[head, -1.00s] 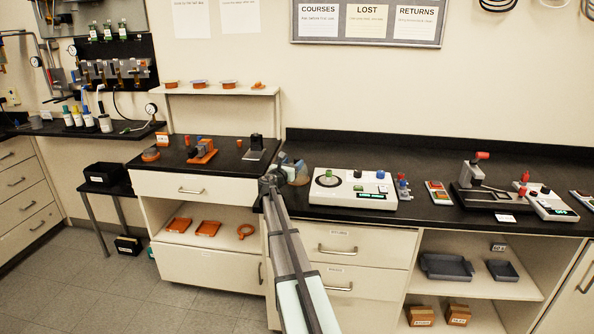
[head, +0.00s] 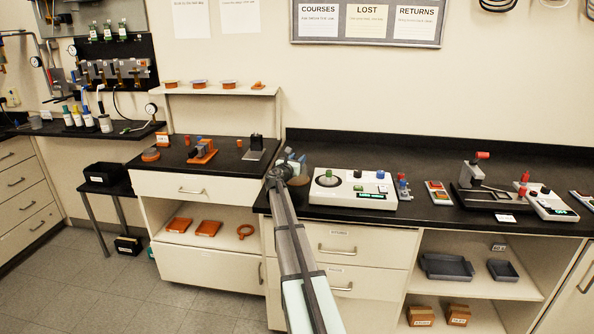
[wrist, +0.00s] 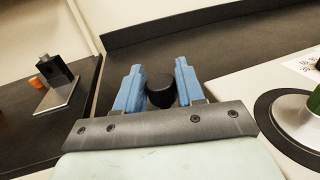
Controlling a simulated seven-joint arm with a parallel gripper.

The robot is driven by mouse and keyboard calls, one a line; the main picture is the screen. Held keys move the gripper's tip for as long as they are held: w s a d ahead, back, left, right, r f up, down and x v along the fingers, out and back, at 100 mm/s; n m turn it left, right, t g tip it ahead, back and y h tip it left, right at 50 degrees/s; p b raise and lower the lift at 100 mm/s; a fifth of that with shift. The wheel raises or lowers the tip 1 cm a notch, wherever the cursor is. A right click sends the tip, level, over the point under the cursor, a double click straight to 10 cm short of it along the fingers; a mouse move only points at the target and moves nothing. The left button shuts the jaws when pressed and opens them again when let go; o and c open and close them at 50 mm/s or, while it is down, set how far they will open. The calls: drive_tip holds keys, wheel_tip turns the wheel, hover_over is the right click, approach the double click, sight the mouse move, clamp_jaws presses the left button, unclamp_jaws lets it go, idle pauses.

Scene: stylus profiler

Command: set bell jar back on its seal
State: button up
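My gripper (head: 291,160) is over the right counter, just left of a white instrument. In the wrist view its two blue fingers (wrist: 158,78) stand apart on either side of a black round knob (wrist: 160,91), with narrow gaps visible. In the head view a brownish, see-through rounded body (head: 300,176), apparently the bell jar, stands behind and below my gripper, partly hidden by it. The knob seems to be its top. A dark round ring, apparently the seal (head: 318,184), lies on the instrument around a green-topped piece (head: 330,174); this ring also shows in the wrist view (wrist: 268,130).
The white instrument (head: 375,208) is close to the right of my gripper, with small knobs on top. A lower dark counter to the left carries an orange device (head: 203,152) and a black block on a plate (head: 255,146). A raised back edge (wrist: 220,45) runs behind.

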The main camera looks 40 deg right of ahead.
clamp_jaws()
wheel_tip(320, 180, up, 10)
drive_tip(key=shift+r, duration=0.1)
idle(0.7)
drive_tip(key=shift+c, duration=0.6)
unclamp_jaws()
clamp_jaws()
